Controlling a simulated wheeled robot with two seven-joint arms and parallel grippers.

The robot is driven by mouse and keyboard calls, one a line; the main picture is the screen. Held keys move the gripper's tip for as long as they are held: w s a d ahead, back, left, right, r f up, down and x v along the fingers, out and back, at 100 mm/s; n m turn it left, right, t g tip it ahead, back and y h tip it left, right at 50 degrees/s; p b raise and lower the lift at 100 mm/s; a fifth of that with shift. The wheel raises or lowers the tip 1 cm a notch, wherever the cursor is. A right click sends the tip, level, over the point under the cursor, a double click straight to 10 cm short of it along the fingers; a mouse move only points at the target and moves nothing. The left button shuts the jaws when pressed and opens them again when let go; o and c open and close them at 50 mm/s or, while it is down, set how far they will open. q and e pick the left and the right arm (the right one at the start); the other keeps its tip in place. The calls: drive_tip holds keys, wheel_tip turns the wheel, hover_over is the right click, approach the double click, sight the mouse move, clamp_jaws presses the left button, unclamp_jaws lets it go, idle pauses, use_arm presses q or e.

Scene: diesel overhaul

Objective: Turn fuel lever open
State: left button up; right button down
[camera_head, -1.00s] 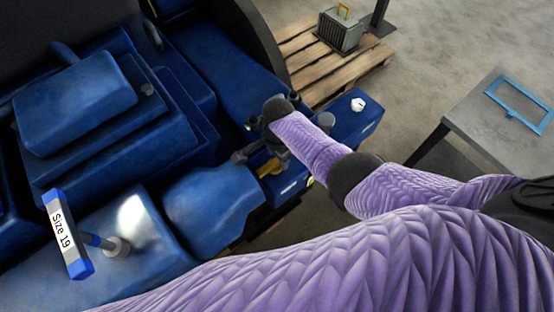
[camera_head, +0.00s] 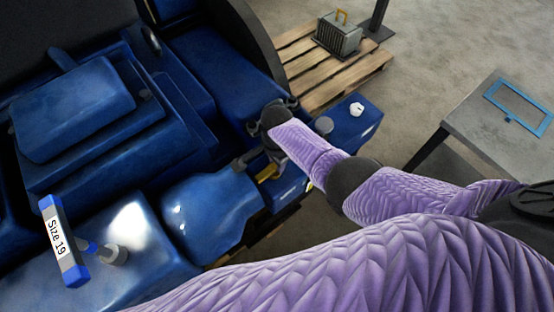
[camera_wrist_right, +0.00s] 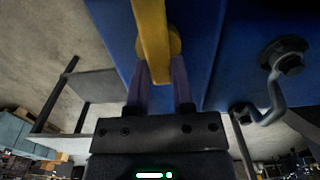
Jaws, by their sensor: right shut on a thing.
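The yellow fuel lever (camera_wrist_right: 152,40) runs down from the top of the right wrist view, in front of a blue engine face. My right gripper (camera_wrist_right: 160,78) is shut on it, with one finger on each side. In the head view a short piece of the yellow lever (camera_head: 267,173) shows below my right wrist, beside the blue engine block. My right gripper (camera_head: 274,150) is mostly hidden there by my purple arm. The lever's far end and pivot are partly hidden. My left gripper is not in view.
A blue wrench-like tool labelled "Size 19" (camera_head: 57,240) stands on the engine at left. A bent metal pipe (camera_wrist_right: 274,95) with a bolt is right of the lever. A grey table (camera_head: 480,125) with a blue frame and a wooden pallet (camera_head: 305,92) stand beyond.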

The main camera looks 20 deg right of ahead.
drive_tip(key=shift+n, duration=0.3)
drive_tip(key=n, duration=0.4)
drive_tip(key=shift+w+a, duration=0.15)
drive_tip(key=shift+w, duration=0.05)
drive_tip(key=n, duration=0.4)
drive_tip(key=shift+w+a+n, duration=0.15)
drive_tip(key=shift+n, duration=0.15)
drive_tip(key=n, duration=0.4)
drive_tip(key=shift+a, duration=0.25)
drive_tip(key=shift+a+n, duration=0.2)
drive_tip(key=shift+n, duration=2)
drive_tip(key=shift+c, duration=2.4)
unclamp_jaws()
drive_tip(key=shift+p, duration=0.3)
